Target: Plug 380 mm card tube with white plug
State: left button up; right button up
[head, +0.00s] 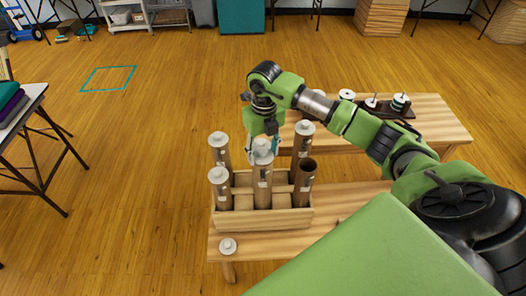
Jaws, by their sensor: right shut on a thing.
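Several brown card tubes stand upright in a wooden crate (262,222). The front right tube (304,186) has an open, dark top with no plug. White plugs sit on the back left tube (222,153), front left tube (221,193), middle tube (263,181) and back right tube (302,148). My right gripper (263,149) points down above the crate's middle, shut on a pale thing that looks like a white plug (262,146), at or just behind the middle tube's top. I cannot tell whether it is seated. Tube lengths are unreadable. My left gripper is out of view.
A loose white plug (228,246) lies at the front left of the wooden bench (330,228). A dark tray (385,107) with white-topped pieces stands on the rear bench (440,118). A table with folded cloths (12,105) is at left. The floor between is clear.

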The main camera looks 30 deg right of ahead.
aim_at(264, 151)
jog(key=shift+f+b, duration=0.55)
jog(key=shift+f, duration=0.1)
dwell(0.7)
jog(key=o, duration=0.5)
jog(key=shift+r, duration=0.15)
jog(key=shift+d+r+p, duration=0.1)
jog(key=shift+r+p, duration=3.55)
jog(key=shift+r, duration=1.8)
